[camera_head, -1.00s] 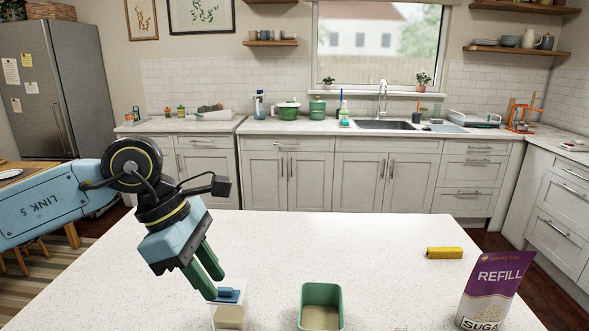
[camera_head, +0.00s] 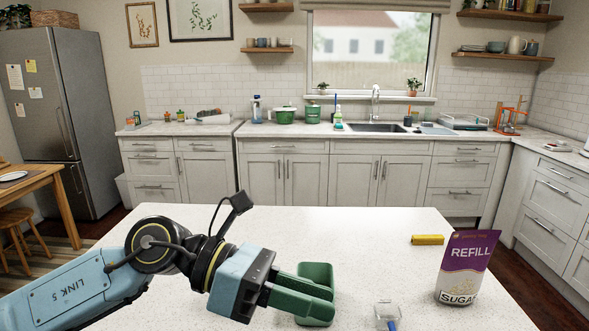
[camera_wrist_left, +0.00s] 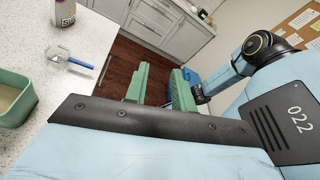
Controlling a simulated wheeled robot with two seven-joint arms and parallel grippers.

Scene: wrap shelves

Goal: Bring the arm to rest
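My left gripper (camera_head: 305,295) is open and empty in the head view, its green fingers in front of the green tub (camera_head: 314,270). The gap between the fingers (camera_wrist_left: 163,88) shows in the left wrist view. A clear scoop with a blue handle (camera_head: 388,312) lies on the counter to the right of the fingertips. The wrist view also shows the scoop (camera_wrist_left: 72,62) and the tub (camera_wrist_left: 14,75), with pale brown contents. My right gripper cannot be made out; a blue arm link of mine shows at the wrist view's right.
A purple and white sugar refill bag (camera_head: 468,262) stands on the white island counter (camera_head: 400,228) at the right. The counter behind the tub is clear. Sink cabinets (camera_head: 300,180) line the back wall.

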